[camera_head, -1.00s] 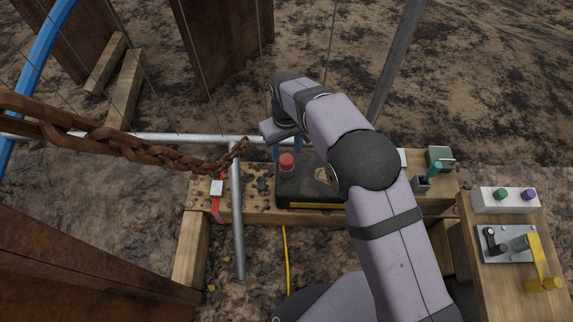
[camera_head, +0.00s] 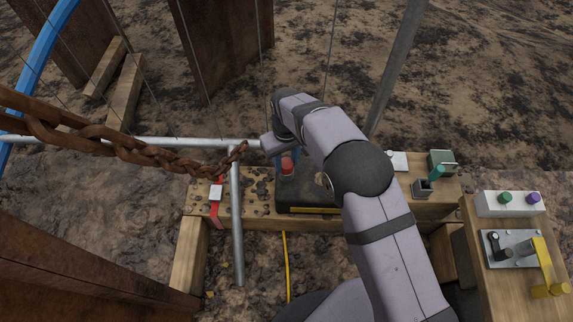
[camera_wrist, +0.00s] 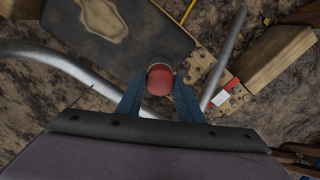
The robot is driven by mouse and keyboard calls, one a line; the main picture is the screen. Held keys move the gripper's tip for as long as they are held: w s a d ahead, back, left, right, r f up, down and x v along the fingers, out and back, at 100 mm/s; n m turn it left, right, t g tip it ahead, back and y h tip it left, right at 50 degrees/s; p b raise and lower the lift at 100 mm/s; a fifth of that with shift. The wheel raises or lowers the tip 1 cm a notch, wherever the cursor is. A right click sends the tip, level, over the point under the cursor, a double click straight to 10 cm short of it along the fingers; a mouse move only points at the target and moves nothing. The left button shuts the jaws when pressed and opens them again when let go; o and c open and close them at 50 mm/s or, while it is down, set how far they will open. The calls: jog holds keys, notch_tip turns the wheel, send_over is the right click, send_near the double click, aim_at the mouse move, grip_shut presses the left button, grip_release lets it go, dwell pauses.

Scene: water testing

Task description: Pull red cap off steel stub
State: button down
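The red cap (camera_head: 287,167) stands at the left end of a dark box on the wooden bench. In the wrist view the round red cap (camera_wrist: 160,82) lies between my two blue fingertips, with a grey rim beside it that may be the steel stub (camera_wrist: 158,64). My gripper (camera_wrist: 160,88) is open, one finger on each side of the cap, with narrow gaps showing. In the head view my gripper (camera_head: 284,154) is over the cap and partly covers it. Most of the stub is hidden.
The dark box (camera_head: 305,197) sits under my arm. A rusty chain (camera_head: 130,152) and a steel pipe (camera_head: 237,215) are to the left, near a red strap (camera_head: 215,205).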

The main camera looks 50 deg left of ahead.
jog(key=shift+r+p, duration=0.8)
jog(key=shift+p, duration=0.05)
dwell(1.2)
jog(key=shift+r+p, duration=1.45)
jog(key=shift+r, duration=0.05)
